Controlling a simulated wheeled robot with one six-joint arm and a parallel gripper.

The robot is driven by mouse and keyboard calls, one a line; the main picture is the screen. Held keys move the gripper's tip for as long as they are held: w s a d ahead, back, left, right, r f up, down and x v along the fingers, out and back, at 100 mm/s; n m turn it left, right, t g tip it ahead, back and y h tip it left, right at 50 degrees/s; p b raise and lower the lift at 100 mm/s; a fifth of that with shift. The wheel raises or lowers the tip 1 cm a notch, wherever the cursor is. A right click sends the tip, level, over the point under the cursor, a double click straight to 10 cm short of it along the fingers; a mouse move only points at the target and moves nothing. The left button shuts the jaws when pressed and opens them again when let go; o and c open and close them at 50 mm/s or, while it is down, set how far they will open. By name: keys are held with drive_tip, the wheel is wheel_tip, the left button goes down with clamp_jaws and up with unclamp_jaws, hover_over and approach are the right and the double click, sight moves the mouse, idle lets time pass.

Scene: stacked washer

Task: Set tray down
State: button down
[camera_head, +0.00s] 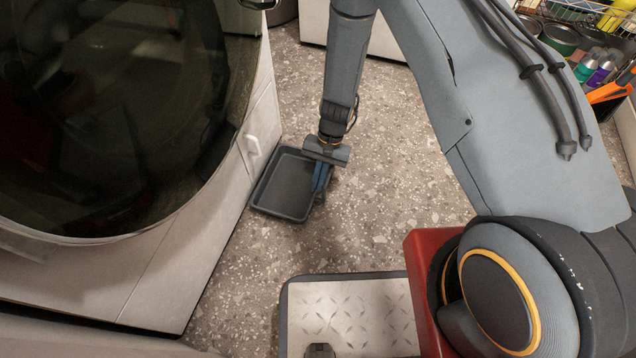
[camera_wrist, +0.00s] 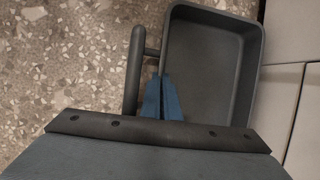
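The tray (camera_head: 286,186) is dark grey, shallow and empty, with a bar handle along one side. In the head view it is beside the washer's lower front, at or close to floor level; I cannot tell if it touches the floor. My gripper (camera_head: 320,180) points down at its right side. In the wrist view the tray (camera_wrist: 206,70) is at upper right, with its handle (camera_wrist: 135,75) left of the fingers. The blue fingers of my gripper (camera_wrist: 161,88) are close together at the tray's near-handle wall and appear to pinch its rim. My gripper body hides the tray's lower part.
The stacked washer (camera_head: 225,215) with its large round dark door (camera_head: 110,110) stands at left, close to the tray. Speckled floor (camera_head: 400,200) is free to the tray's right.

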drive_tip(key=shift+f, duration=0.2)
drive_tip(key=c, duration=2)
unclamp_jaws()
drive_tip(key=shift+r, duration=0.15)
drive_tip(key=p+v, duration=0.5)
drive_tip(key=v, duration=0.7)
drive_tip(key=s+a+r+n+t, duration=0.1)
drive_tip(key=s+a+r+n, duration=0.15)
drive_tip(key=r, duration=0.65)
drive_tip(key=s+a+r+n+h, duration=0.1)
drive_tip(key=s+a+r, duration=0.2)
drive_tip(key=r, duration=0.6)
drive_tip(key=s+a+r+n+t, duration=0.1)
drive_tip(key=s+a+r+n, duration=0.15)
drive_tip(key=r, duration=0.55)
drive_tip(key=s+r+n, duration=0.1)
drive_tip(key=s+r, duration=0.4)
drive_tip(key=s, duration=0.1)
drive_tip(key=s+d+r+n+t, duration=0.1)
drive_tip(key=s+r+n, duration=0.1)
drive_tip(key=s+r, duration=0.2)
drive_tip(key=s+d+r+n+t, duration=0.1)
drive_tip(key=s+r+n, duration=0.1)
drive_tip(key=s+r, duration=0.3)
drive_tip(key=shift+s+d+r, duration=0.1)
drive_tip(key=shift+s+r, duration=0.05)
drive_tip(key=shift+s, duration=0.85)
drive_tip(key=shift+s+d+r, duration=0.1)
drive_tip(key=shift+s+r, duration=0.05)
drive_tip(key=shift+s, duration=0.9)
